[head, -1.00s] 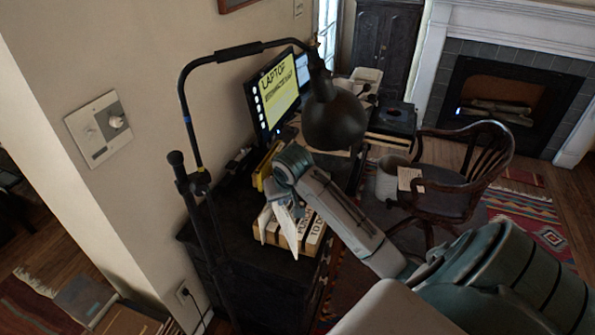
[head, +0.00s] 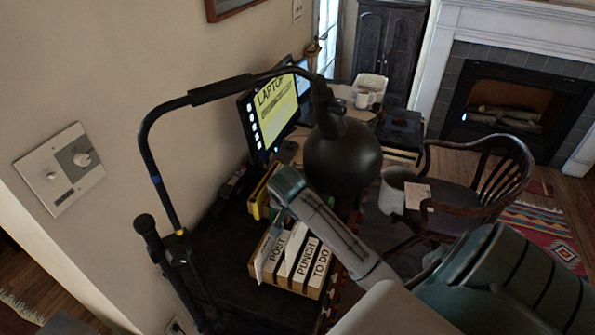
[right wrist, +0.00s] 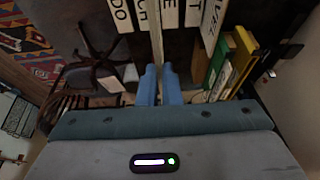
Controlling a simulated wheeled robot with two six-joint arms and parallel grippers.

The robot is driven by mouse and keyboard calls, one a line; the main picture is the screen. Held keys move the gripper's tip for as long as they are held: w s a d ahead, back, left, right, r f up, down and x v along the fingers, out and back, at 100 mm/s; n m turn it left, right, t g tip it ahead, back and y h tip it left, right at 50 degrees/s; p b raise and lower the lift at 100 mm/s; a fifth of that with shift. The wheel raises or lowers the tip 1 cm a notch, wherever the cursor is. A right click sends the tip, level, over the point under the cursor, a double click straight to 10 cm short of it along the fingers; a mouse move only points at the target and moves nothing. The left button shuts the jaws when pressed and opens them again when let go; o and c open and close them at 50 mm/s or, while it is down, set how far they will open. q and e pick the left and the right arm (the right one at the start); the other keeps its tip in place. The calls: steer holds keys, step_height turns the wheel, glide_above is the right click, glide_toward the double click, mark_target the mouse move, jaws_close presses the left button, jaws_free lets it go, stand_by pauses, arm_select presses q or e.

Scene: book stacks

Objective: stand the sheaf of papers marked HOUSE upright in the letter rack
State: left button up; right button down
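The letter rack (head: 285,284) is a light wooden holder on the dark desk, with upright white pieces lettered POST (head: 270,250), PUNCH (head: 306,260) and TO DO (head: 321,268). My right gripper (right wrist: 158,84) points down over the rack. Its blue fingers are closed on a thin pale sheaf (right wrist: 157,40) seen edge-on in the right wrist view, running up among the lettered pieces. The word HOUSE is not readable on it. I cannot tell whether the sheaf touches the rack's floor. My left gripper is not in view.
A black desk lamp (head: 342,155) hangs close beside my right wrist, its stand at the left. A monitor (head: 272,110) and yellow folder (head: 261,196) are behind the rack. A wooden chair (head: 470,190) and bin (head: 394,190) stand to the right.

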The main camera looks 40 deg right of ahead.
mark_target(300, 244)
steer(key=f, duration=0.4)
steer(key=shift+s+a+f, duration=0.3)
steer(key=shift+f, duration=1.2)
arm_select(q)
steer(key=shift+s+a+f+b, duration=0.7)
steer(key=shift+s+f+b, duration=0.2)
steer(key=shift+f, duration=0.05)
arm_select(e)
steer(key=shift+f, duration=1.95)
